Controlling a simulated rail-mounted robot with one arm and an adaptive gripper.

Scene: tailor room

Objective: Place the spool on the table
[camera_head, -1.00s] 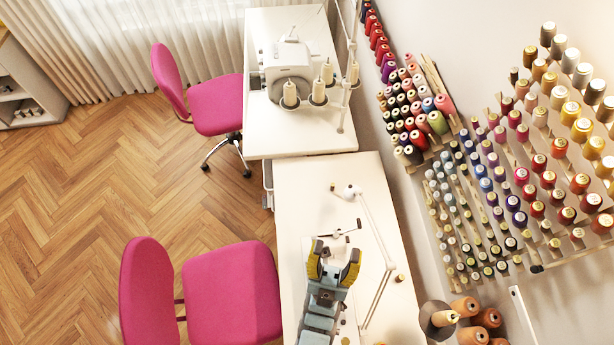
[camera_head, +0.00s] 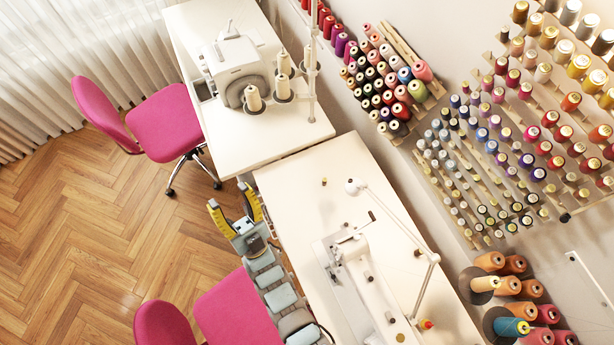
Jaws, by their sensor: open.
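Many spools are in view, and I cannot tell which one the task means. The near white table (camera_head: 290,190) has a tiny brownish spool-like piece (camera_head: 323,182) near its far end. A small red and yellow piece (camera_head: 427,324) lies near its right edge. Larger thread cones (camera_head: 489,261) stand at the lower right. Colored spools (camera_head: 490,135) fill the wall rack. My gripper (camera_head: 228,194), with yellow-sided fingers, is open, with nothing seen between them. It is over the floor, just left of the near table's left edge.
A white sewing machine (camera_head: 345,265) and a lamp arm (camera_head: 400,232) occupy the near table. The far table (camera_head: 265,135) holds another machine (camera_head: 230,65) and cream cones (camera_head: 284,64). Pink chairs (camera_head: 165,120) stand to the left. The near table's far end is mostly clear.

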